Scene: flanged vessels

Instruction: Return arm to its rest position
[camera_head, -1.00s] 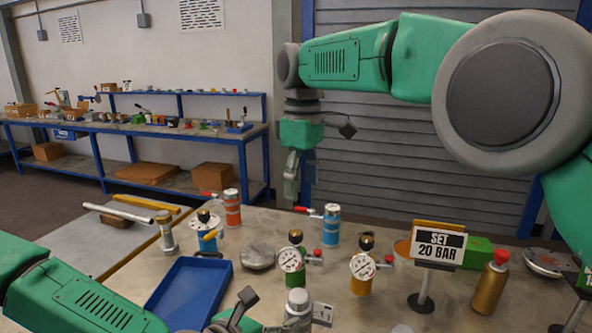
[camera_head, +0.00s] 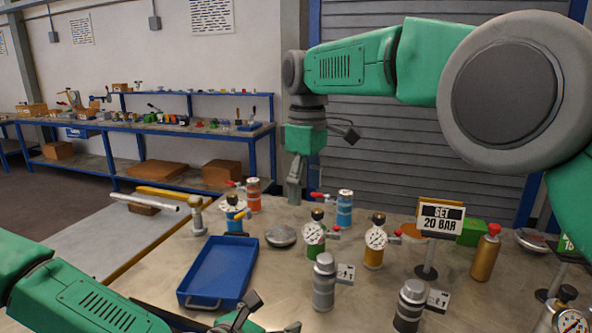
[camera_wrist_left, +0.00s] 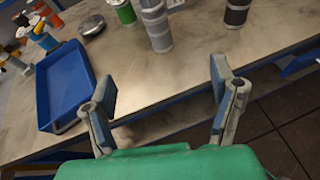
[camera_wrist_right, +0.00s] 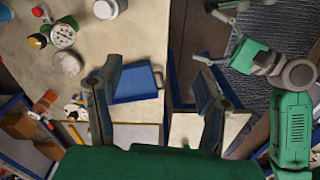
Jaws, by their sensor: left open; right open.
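My left arm crosses the lower left of the head view, and its gripper (camera_head: 270,325) is partly cut off by the bottom edge. In the left wrist view its two fingers (camera_wrist_left: 165,100) are spread with nothing between them, near the table's front edge. My right arm reaches across the top of the head view. Its gripper (camera_head: 294,182) hangs down above the back of the table. In the right wrist view its fingers (camera_wrist_right: 157,95) are apart and empty, with the blue tray (camera_wrist_right: 138,84) showing beyond them.
The tray (camera_head: 222,270) lies on the table. A grey cylinder (camera_head: 324,284) and a darker one (camera_head: 409,308) stand right of it. Gauge vessels (camera_head: 315,238), a "SET 20 BAR" sign (camera_head: 440,217) and a gold bottle (camera_head: 485,257) stand beyond.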

